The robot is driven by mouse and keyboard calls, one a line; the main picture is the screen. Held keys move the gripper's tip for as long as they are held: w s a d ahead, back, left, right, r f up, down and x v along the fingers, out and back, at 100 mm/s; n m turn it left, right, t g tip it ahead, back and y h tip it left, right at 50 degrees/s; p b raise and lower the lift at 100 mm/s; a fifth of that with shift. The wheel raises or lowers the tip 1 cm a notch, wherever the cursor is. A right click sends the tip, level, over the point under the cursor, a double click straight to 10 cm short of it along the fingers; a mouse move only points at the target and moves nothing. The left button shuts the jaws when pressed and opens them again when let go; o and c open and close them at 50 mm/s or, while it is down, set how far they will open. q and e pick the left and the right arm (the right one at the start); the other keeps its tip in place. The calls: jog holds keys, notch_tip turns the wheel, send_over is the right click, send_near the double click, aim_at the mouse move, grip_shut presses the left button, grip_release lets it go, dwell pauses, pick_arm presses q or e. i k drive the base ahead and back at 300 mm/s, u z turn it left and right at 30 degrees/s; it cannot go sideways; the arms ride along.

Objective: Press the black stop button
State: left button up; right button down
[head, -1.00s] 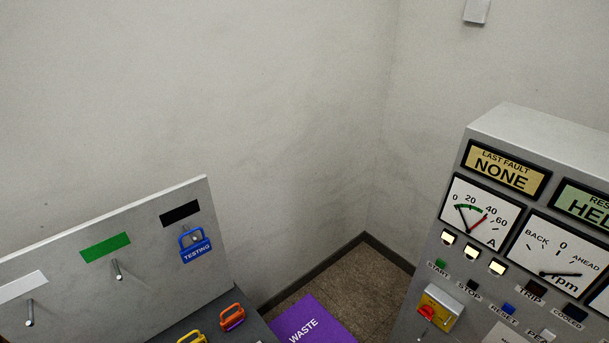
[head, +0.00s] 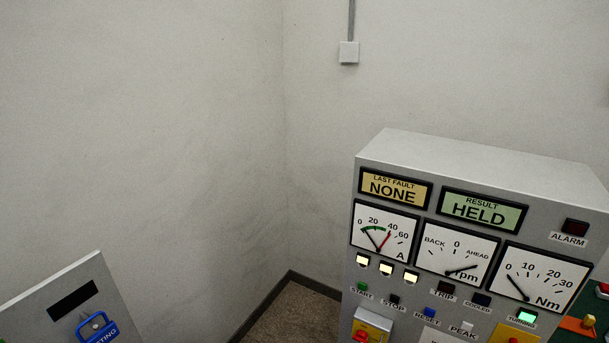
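Neither of my grippers shows in the head view.
The cabinet carries a LAST FAULT display (head: 395,188) reading NONE, a RESULT display (head: 482,211) reading HELD, and several dials. A red switch on a yellow plate (head: 372,325) is below. A grey board (head: 45,300) with a blue tag (head: 98,329) stands at lower left.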

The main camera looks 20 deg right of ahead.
aim_at(393, 298)
jog(key=k, duration=1)
jog(key=z, duration=1.35)
jog(key=i, duration=1.2)
jog(key=u, duration=0.2)
